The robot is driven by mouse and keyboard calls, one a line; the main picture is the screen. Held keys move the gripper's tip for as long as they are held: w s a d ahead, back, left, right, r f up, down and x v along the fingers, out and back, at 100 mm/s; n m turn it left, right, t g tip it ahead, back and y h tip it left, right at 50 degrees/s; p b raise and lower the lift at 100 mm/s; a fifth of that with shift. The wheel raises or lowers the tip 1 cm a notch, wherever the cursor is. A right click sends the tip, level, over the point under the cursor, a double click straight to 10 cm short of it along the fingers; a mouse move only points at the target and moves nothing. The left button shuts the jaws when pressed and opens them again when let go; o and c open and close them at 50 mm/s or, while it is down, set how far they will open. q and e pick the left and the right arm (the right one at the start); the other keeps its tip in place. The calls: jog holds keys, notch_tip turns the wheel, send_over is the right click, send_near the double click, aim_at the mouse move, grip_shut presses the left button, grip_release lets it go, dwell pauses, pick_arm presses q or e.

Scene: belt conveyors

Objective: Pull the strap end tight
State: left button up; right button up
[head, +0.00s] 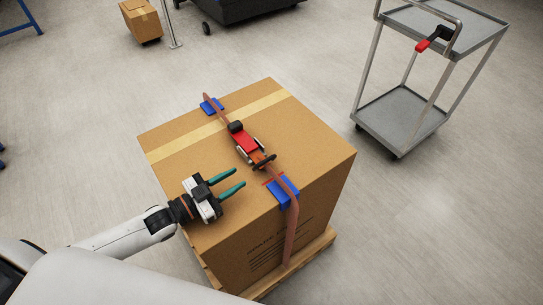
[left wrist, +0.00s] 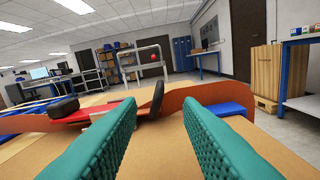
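A brown-red strap (head: 292,225) runs over the top of a large cardboard box (head: 190,160) and down its front side. A red ratchet buckle (head: 245,142) with black handle parts sits on the strap in the middle of the box top. Blue corner protectors lie under the strap at the near edge (head: 283,191) and far edge (head: 211,106). My left gripper (head: 236,180), with green fingers, is open and empty above the box top, left of the strap. In the left wrist view the strap (left wrist: 190,100) and buckle (left wrist: 95,112) lie ahead of the fingers. My right gripper is not in view.
The box stands on a wooden pallet (head: 322,247). A grey two-shelf cart (head: 400,112) stands at the right, with a red and black tool (head: 433,39) at its upper shelf. A smaller box (head: 141,20) is at the back left. The floor around the pallet is clear.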

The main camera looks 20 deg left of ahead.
aim_at(257, 167)
pick_arm(q)
jog(key=x, duration=0.5)
jog(key=shift+r, duration=0.15)
jog(key=x, duration=0.4)
jog(key=shift+w+d, duration=0.45)
jog(key=shift+w, duration=0.2)
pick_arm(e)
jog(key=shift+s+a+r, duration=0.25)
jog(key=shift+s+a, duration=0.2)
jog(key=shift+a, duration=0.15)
pick_arm(q)
jog(key=shift+c, duration=0.5)
grip_shut()
jog(key=shift+d+p, duration=0.1)
jog(key=shift+p, duration=0.2)
